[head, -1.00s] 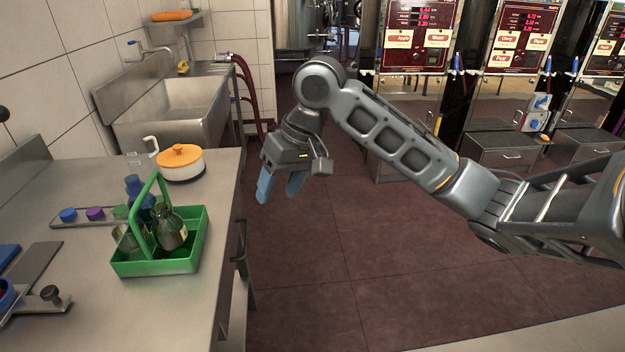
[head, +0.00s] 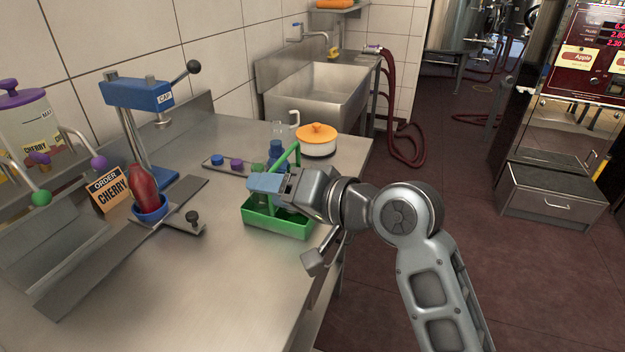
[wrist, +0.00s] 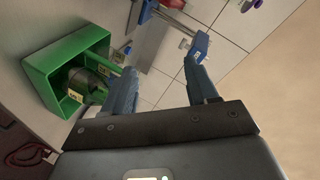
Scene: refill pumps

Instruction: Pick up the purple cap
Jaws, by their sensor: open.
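The purple cap (head: 237,165) sits on a flat grey strip on the counter in the head view, between a blue cap (head: 217,160) and a green cap (head: 257,168). My gripper (head: 262,184) is over the green caddy (head: 285,228), nearer the camera than the cap and to its right in the picture. Its blue fingers are open, apart and empty in the wrist view (wrist: 160,62). I cannot make out the purple cap in the wrist view.
The green caddy (wrist: 38,75) holds a bottle, and its tall handle rises beside my gripper. A blue press (head: 140,95) and a red bottle (head: 144,185) in a blue holder stand at left. An orange-lidded pot (head: 316,147) stands behind the caddy. The front counter is bare.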

